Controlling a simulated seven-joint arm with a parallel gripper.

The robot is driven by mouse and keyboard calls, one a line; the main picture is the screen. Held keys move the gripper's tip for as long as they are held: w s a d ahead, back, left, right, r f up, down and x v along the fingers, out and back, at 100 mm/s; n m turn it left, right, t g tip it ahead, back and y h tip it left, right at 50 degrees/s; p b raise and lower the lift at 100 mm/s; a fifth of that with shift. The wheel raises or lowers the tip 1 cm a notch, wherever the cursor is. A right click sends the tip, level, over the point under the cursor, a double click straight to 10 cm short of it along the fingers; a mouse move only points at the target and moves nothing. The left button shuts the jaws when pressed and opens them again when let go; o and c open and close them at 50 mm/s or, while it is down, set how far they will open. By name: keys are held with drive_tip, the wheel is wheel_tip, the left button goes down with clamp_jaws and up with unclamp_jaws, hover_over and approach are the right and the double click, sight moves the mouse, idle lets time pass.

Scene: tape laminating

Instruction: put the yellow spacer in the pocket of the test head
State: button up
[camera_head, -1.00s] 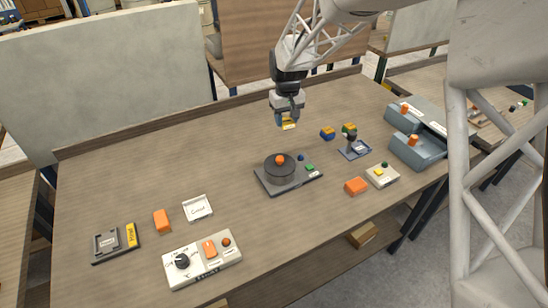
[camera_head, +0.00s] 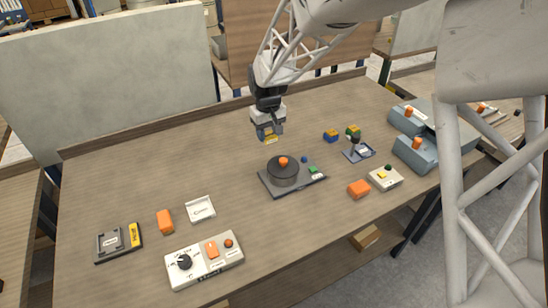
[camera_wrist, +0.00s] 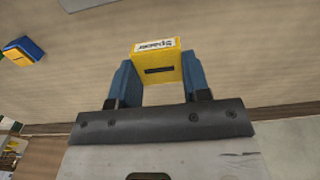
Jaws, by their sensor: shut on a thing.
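The yellow spacer (camera_head: 271,140) is held in the air, and its printed label shows in the wrist view (camera_wrist: 157,64). My gripper (camera_head: 268,133) is shut on it, with a blue finger pad on either side, as the wrist view also shows (camera_wrist: 157,80). It hangs over the table, behind and a little left of the round dark unit. A dark fixture (camera_head: 103,255) with a square recess and a yellow strip lies at the far left. I cannot tell for sure that this is the test head; its lettering is too small to read.
The round dark unit (camera_head: 283,174) has an orange knob. A white tray (camera_head: 201,209), an orange block (camera_head: 165,221) and a white control box (camera_head: 204,260) lie left. A stick unit (camera_head: 357,152) and blue-grey machine (camera_head: 416,155) stand right. The table's back left is clear.

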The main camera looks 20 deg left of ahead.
hover_over(269, 155)
drive_tip(key=s, duration=0.3)
drive_tip(key=shift+w+d+f, duration=0.1)
drive_tip(key=shift+d+f, duration=0.15)
drive_tip(key=shift+f, duration=1.25)
drive_tip(key=shift+d+f, duration=0.2)
drive_tip(key=shift+f, duration=1.25)
drive_tip(key=shift+f, duration=1.85)
drive_tip(key=shift+f, duration=0.15)
drive_tip(key=o, duration=0.9)
wheel_tip(269, 155, up, 12)
drive_tip(key=shift+r, duration=0.1)
